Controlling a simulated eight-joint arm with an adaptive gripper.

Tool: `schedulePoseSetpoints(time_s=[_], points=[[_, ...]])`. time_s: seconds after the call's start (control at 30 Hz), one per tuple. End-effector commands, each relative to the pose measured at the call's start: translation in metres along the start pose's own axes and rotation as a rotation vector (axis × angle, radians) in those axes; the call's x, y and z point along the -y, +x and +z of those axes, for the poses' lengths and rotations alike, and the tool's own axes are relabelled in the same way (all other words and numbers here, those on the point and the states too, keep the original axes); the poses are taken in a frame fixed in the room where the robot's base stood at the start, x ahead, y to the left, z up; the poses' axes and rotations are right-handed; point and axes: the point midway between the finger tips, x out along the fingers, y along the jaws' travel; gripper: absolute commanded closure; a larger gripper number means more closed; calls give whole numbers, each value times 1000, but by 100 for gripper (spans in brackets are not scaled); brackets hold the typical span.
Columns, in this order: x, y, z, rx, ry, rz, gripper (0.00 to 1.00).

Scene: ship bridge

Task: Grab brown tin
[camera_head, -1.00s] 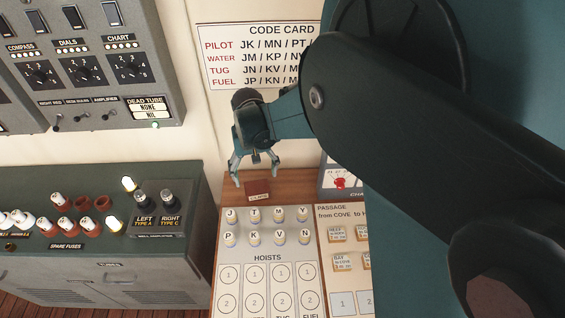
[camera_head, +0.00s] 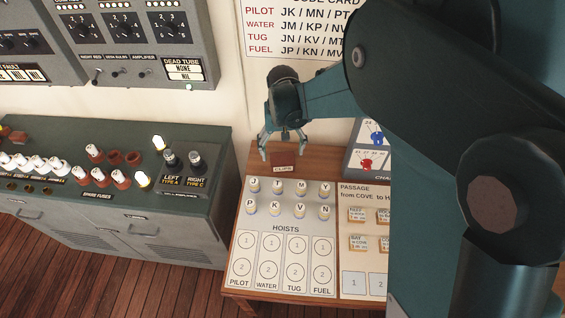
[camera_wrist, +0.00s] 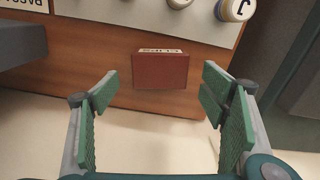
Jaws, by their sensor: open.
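The brown tin (camera_head: 284,164) is a small reddish-brown box with a label reading "CLIPS". It sits at the back of the wooden table (camera_head: 333,159), behind the hoists board. My gripper (camera_head: 285,153) is open and empty over the table's back edge, close to the tin. In the wrist view the tin (camera_wrist: 160,71) shows upper middle, between the lines of the two green-padded fingers and beyond their tips. No finger appears to touch it. The exact gap is hard to tell.
The hoists board (camera_head: 291,228) holds several lettered pegs near the tin. A dark box with blue and red pieces (camera_head: 367,158) stands right of it. The spare-fuse cabinet (camera_head: 120,215) is at left, and the wall with the code card (camera_head: 300,30) is behind.

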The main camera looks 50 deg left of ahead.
Motion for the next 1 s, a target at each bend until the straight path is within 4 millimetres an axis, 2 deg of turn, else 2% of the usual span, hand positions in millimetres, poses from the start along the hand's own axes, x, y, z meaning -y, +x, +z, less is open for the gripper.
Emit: schedulePoseSetpoints(time_s=[0.23,0.63,1.0], points=[[0,8,0,0,0,0,28],[0,48,0,0,0,0,28],[0,52,0,0,0,0,28]])
